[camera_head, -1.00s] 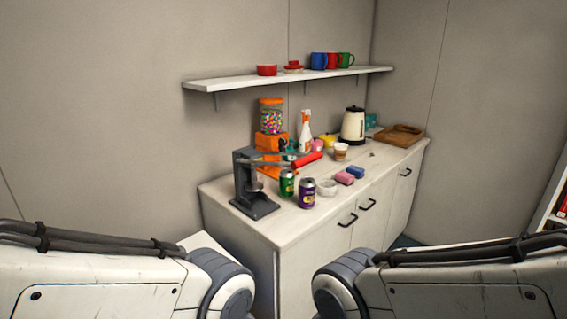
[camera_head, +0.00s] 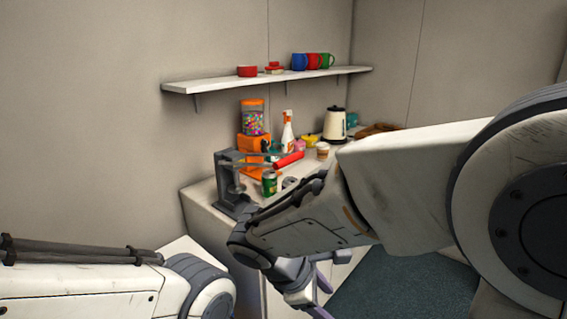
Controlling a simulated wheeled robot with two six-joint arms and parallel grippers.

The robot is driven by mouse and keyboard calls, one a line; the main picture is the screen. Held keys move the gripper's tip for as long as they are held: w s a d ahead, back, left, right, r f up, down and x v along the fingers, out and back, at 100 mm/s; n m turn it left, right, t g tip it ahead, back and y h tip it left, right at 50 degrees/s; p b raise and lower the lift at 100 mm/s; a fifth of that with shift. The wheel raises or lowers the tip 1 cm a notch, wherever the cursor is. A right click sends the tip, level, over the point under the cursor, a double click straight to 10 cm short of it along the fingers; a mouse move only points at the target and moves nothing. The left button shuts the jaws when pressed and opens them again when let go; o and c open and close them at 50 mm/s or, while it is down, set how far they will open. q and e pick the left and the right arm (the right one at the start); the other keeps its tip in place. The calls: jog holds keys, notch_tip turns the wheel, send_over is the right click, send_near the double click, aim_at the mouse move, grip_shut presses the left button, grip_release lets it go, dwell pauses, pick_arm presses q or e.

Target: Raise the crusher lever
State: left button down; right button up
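The can crusher (camera_head: 228,182) is a dark grey upright device at the left end of the white counter. Its lever ends in a red handle (camera_head: 289,160) that points right, roughly level and tilted slightly up. My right arm reaches across the picture from the right. My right gripper (camera_head: 326,296) hangs low in front of the counter, below and apart from the lever, and its fingers look spread with nothing between them. The bottom edge cuts off part of it. My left gripper is out of view; only my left arm shows at lower left.
A green can (camera_head: 269,183) stands beside the crusher, below the handle. An orange gumball machine (camera_head: 253,124), a spray bottle (camera_head: 287,131) and a kettle (camera_head: 335,125) stand behind. A wall shelf (camera_head: 262,81) hangs above. My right arm hides the counter's front right.

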jog(key=w+r+n+t+h, duration=0.2)
jog(key=w+n+t+h, duration=0.15)
jog(key=w, duration=0.45)
jog(key=w+r+n+t+h, duration=0.2)
jog(key=w+n, duration=0.2)
jog(key=w, duration=0.5)
jog(key=n+t+h, duration=0.2)
jog(key=n+t, duration=0.8)
send_near(288, 160)
jog(key=w, duration=0.2)
jog(key=shift+y, duration=0.25)
jog(key=p+x, duration=0.1)
jog(key=x, duration=0.3)
jog(key=p+x, duration=0.1)
jog(key=x, duration=0.3)
jog(key=shift+s+d+f, duration=0.1)
jog(key=shift+s+d, duration=0.05)
jog(key=shift+d, duration=0.2)
jog(key=shift+x, duration=0.75)
grip_shut()
